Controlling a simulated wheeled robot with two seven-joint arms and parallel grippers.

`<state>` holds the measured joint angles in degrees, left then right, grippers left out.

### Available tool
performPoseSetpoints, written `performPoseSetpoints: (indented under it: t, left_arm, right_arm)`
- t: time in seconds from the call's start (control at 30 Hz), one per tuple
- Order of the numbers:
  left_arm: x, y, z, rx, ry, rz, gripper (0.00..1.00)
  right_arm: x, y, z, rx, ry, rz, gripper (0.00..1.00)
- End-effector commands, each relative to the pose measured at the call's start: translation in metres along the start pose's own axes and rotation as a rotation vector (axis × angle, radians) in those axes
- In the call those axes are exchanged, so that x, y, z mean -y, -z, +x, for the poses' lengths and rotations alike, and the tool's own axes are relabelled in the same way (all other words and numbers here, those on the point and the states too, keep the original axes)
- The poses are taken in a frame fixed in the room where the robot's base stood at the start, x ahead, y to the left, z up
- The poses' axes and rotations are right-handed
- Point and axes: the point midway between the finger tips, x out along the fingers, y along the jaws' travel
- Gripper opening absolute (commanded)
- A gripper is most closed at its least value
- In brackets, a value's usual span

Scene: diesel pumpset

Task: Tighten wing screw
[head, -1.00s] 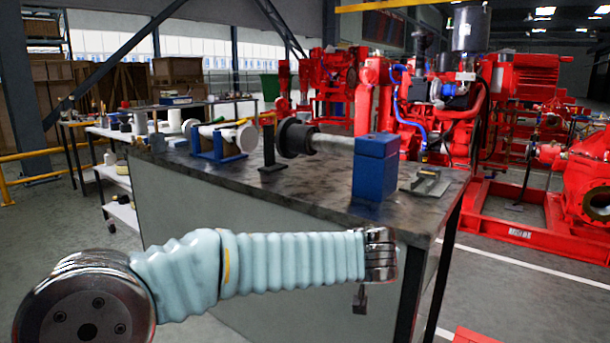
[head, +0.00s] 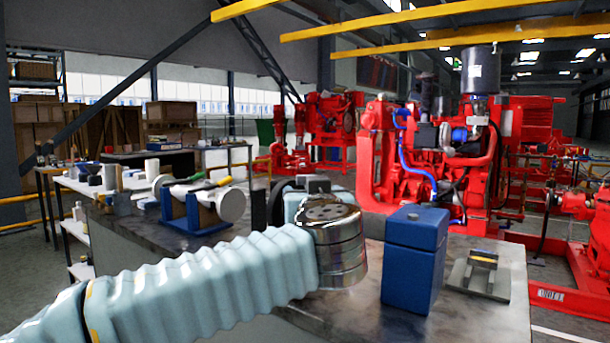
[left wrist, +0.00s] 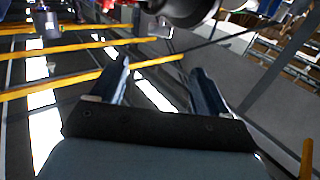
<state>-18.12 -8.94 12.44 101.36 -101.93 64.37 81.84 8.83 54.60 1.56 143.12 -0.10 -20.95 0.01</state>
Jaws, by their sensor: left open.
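My left gripper (left wrist: 160,78) is open in the left wrist view, with two dark fingers apart and nothing between them. In the head view my left arm reaches over the bench, and its metal wrist hides most of the gripper. A black round part (head: 277,200) on the bench is mostly hidden behind my arm. A dark round part (left wrist: 190,10) shows at the top of the left wrist view, beyond the fingertips. I cannot make out the wing screw in either view. My right gripper is not in view.
A blue block (head: 414,260) stands on the bench (head: 510,325) right of my wrist. A blue stand (head: 195,212) with a white cylinder (head: 231,204) is at left. Red pumpsets (head: 385,155) stand behind the bench.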

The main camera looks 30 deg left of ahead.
Motion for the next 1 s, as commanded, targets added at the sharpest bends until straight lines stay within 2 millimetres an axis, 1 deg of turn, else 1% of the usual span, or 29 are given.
performPoseSetpoints:
  t: [0.13,0.23,0.37,0.5,0.6,0.7,0.83,1.0]
  left_arm:
    - [0.0,0.001,0.006,0.001,0.001,0.001,0.77]
    - [0.0,0.002,0.021,0.002,0.002,0.002,0.77]
    - [0.0,0.003,0.049,0.003,0.003,0.004,0.77]
    - [0.0,0.003,0.083,0.004,0.002,0.004,0.77]
    - [0.0,0.003,0.103,0.003,0.001,0.004,0.77]
    - [0.0,0.002,0.12,0.003,0.002,0.003,0.77]
    - [0.0,0.001,0.133,0.001,0.0,0.002,0.77]
    - [0.0,-0.001,0.139,0.002,-0.001,0.002,0.77]
  right_arm:
    - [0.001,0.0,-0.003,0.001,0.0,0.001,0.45]
    - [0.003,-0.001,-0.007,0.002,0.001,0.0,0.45]
    - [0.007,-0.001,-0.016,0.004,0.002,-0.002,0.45]
    - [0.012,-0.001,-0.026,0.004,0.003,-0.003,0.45]
    - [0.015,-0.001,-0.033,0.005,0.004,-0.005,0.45]
    - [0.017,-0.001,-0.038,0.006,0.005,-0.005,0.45]
    - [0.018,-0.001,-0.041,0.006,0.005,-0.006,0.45]
    - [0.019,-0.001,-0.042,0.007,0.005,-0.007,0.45]
